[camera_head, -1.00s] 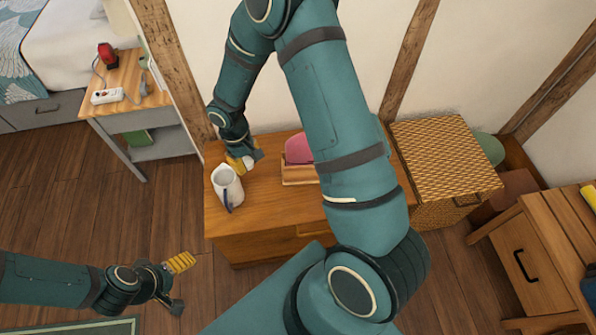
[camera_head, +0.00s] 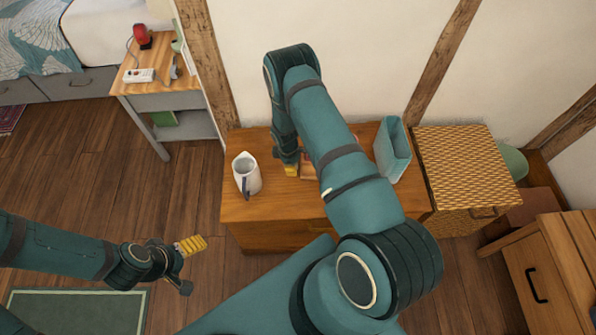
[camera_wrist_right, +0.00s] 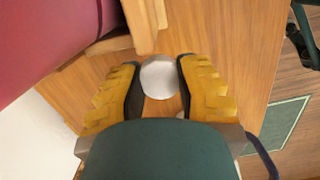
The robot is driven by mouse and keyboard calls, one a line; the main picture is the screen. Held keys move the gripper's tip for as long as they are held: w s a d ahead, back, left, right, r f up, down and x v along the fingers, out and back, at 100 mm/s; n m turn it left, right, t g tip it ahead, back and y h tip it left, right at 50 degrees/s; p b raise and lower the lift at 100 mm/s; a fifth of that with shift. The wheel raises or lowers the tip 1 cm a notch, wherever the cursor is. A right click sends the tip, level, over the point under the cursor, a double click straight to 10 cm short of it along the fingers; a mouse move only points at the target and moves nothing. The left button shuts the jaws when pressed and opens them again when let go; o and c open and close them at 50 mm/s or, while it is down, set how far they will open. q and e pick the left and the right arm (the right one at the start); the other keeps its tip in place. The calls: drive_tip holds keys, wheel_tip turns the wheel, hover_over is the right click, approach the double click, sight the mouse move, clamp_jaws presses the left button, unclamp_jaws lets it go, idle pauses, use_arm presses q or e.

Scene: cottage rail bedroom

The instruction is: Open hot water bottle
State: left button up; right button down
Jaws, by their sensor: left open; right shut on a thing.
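The hot water bottle shows as a dark red body (camera_wrist_right: 45,40) at the upper left of the right wrist view. A wooden holder (camera_wrist_right: 112,42) is beside it. In the head view my right arm hides the bottle, and only a little of the holder (camera_head: 308,168) shows. My right gripper (camera_wrist_right: 158,82) is shut on a small round white piece (camera_wrist_right: 159,78), which looks like a stopper; whether it touches anything below is unclear. In the head view this gripper (camera_head: 291,170) is partly hidden beside the holder. My left gripper (camera_head: 192,267) is open and empty over the floor.
A teal container (camera_head: 393,152) stands at the cabinet's right end. A wicker chest (camera_head: 465,165) is beside it. Floor around my left gripper is clear.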

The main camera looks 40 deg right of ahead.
wheel_tip(320, 180, down, 5)
drive_tip(key=shift+r+b, duration=0.1)
drive_tip(key=shift+b, duration=0.3)
drive_tip(key=c, duration=0.7)
unclamp_jaws()
drive_tip(key=shift+c, duration=0.2)
